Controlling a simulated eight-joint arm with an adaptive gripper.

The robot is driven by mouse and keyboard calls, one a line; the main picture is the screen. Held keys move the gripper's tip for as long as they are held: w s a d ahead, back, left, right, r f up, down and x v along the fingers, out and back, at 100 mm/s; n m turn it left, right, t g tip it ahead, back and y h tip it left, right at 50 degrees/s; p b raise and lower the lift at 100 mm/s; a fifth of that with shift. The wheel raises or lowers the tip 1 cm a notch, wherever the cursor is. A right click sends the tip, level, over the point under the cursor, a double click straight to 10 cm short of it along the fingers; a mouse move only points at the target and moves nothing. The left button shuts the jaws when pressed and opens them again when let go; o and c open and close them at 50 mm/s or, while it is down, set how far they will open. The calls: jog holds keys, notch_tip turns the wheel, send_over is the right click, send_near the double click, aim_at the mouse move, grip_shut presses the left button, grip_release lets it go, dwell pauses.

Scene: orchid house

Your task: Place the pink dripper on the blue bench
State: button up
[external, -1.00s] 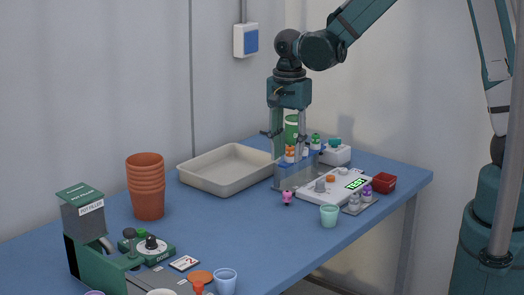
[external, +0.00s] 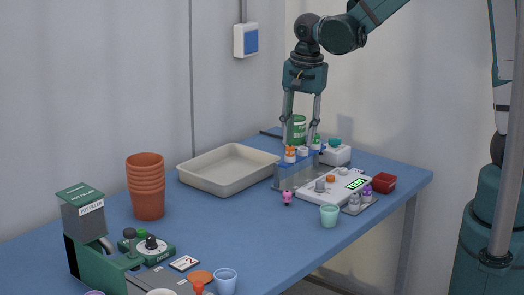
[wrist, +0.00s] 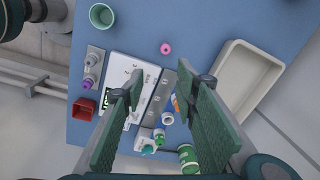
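In the wrist view the dripper (wrist: 166,48) shows from above as a small pink ring on bare blue surface, apart from other things. My gripper (external: 299,137) points down above the back of the rack, away from the dripper. In the wrist view its two fingers (wrist: 162,76) are spread, with nothing held between them. The bottles in the rack show between and below the fingers.
A white device with a green display (external: 356,184), a mint cup (external: 329,216) and a red box (external: 384,182) are right of the dripper. A cream tray (external: 232,186) lies at the back. A green can (external: 298,123) stands behind the rack.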

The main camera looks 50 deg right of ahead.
jog(key=s+d+r+n+t, duration=0.3)
jog(key=s+r+n, duration=0.4)
jog(key=s, duration=0.3)
jog(key=s+d+r+n+t, duration=0.3)
jog(key=s+d+r+n, duration=0.2)
jog(key=s, duration=0.5)
jog(key=shift+s+d+r+n, duration=0.15)
jog(key=shift+s+r+n, duration=0.2)
jog(key=shift+r+n, duration=0.6)
